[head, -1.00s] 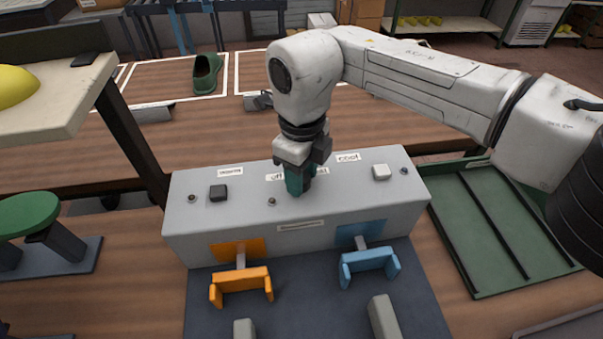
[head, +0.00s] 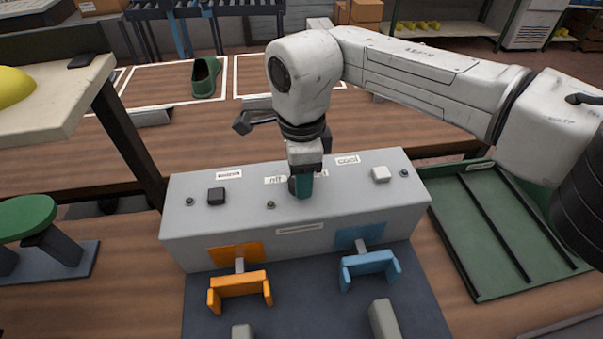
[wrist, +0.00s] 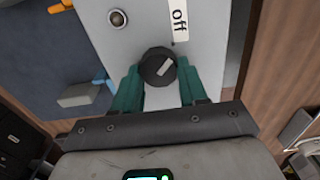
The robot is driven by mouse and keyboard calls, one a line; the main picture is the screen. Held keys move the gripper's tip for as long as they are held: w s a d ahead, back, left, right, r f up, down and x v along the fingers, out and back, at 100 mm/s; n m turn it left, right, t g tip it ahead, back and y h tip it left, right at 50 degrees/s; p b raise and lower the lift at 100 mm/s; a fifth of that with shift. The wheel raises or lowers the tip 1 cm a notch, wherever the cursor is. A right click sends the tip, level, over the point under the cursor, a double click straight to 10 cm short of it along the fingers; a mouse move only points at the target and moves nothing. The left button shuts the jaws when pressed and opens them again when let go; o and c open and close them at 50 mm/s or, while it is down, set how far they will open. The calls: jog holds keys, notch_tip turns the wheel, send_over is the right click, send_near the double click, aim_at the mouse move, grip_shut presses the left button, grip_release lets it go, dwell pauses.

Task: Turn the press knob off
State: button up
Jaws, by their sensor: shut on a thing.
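The press (head: 330,215) is a long grey box whose top carries the knob and several labels. In the wrist view the knob (wrist: 152,63) is round and black, with a pale pointer mark slanting up and right, toward the side of the "off" label (wrist: 180,18). My gripper (wrist: 158,78) has its two teal fingers on either side of the knob, shut on it. In the head view my gripper (head: 301,186) stands over the middle of the press top and hides most of the knob. The "off" label (head: 276,180) shows just left of the fingers there.
A black button (head: 216,196) and a white button (head: 380,174) sit on the press top. Orange (head: 240,285) and blue (head: 368,265) brackets project from its front. A green tray (head: 485,215) lies at right. A table (head: 75,115) stands at left.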

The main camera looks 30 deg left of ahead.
jog(key=shift+r, duration=0.1)
dwell(0.4)
jog(key=o, duration=1.1)
jog(key=shift+c, duration=0.2)
notch_tip(320, 180, up, 11)
jog(key=b, duration=0.1)
